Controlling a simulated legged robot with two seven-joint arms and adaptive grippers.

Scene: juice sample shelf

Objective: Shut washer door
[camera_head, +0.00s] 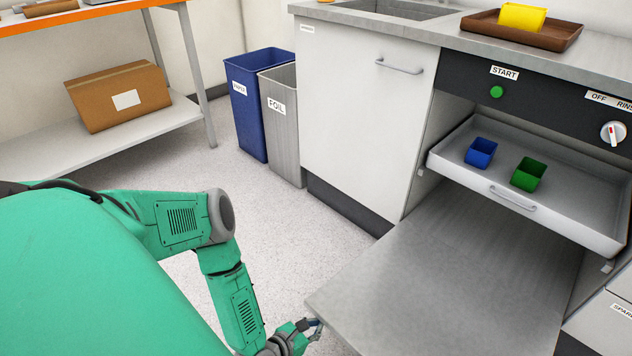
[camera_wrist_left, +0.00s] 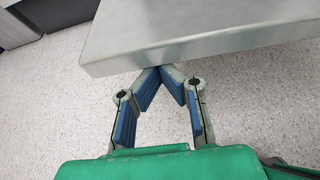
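The washer door (camera_head: 440,275) is a grey metal panel folded down flat, open below the washer's control panel. Its front edge and a corner also show in the left wrist view (camera_wrist_left: 200,30). My left gripper (camera_head: 316,327) is low at the door's front left edge. In the left wrist view its blue-padded fingers (camera_wrist_left: 162,70) come together at the tips, right at or just under the door's edge. Nothing shows between them. Whether the tips touch the door I cannot tell. My right gripper is in neither view.
A white rack (camera_head: 560,212) above the door holds a blue cup (camera_head: 481,152) and a green cup (camera_head: 528,174). The control panel has a green start button (camera_head: 496,92) and a knob (camera_head: 613,133). Blue (camera_head: 250,100) and grey (camera_head: 283,125) bins stand left of the cabinet. The floor before the door is clear.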

